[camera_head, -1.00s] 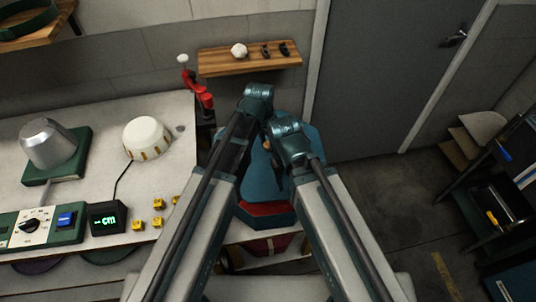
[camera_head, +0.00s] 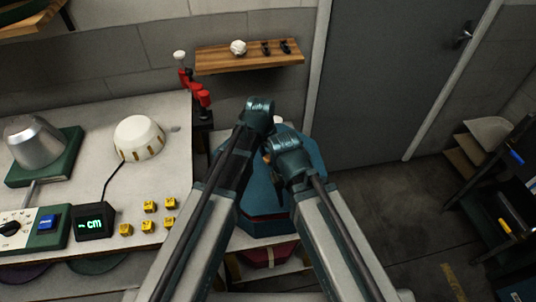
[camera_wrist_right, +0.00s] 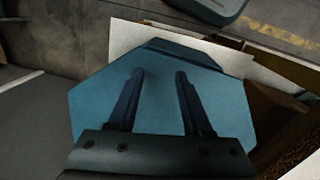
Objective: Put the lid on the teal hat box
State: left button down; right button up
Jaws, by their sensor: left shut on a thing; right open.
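The teal lid (camera_head: 305,150) is a flat, many-sided panel in the head view, partly hidden by my arms. The teal hat box (camera_head: 268,229) shows below its near edge, with a thin red strip between them; I cannot tell whether they touch all around. My left gripper (camera_head: 267,153) is shut on the lid, its fingertips mostly hidden by the arms. My right gripper (camera_wrist_right: 160,73) is open, its two fingers apart over the flat teal lid face (camera_wrist_right: 100,95) in the right wrist view. I cannot tell whether they touch it.
The left workbench (camera_head: 75,185) carries a metal hat form (camera_head: 36,143), a white domed thing (camera_head: 139,138), a display (camera_head: 95,222) and several yellow blocks (camera_head: 150,206). A wooden shelf (camera_head: 250,58) is on the wall behind. A dark red box (camera_head: 268,255) lies below.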

aim_at(268, 163)
pick_arm(q)
jog(key=shift+f+b, duration=2.25)
jog(key=shift+f, duration=0.4)
pick_arm(e)
jog(key=shift+f, duration=2.65)
pick_arm(q)
jog(key=shift+f+b, duration=0.3)
jog(key=shift+b, duration=0.05)
pick_arm(e)
jog(key=shift+f, duration=0.35)
jog(key=shift+r, duration=0.1)
pick_arm(q)
jog(key=shift+c, duration=1.9)
grip_release()
jog(key=shift+r, duration=0.15)
pick_arm(e)
jog(key=shift+r, duration=0.1)
pick_arm(q)
notch_tip(268, 163, up, 13)
jog(key=s+a+p, duration=0.1)
jog(key=p, duration=1.2)
jog(key=shift+s+a+r+p, duration=0.2)
jog(key=shift+s+p, duration=0.1)
jog(key=shift+p, duration=0.1)
pick_arm(e)
notch_tip(268, 163, up, 13)
jog(key=shift+r, duration=0.2)
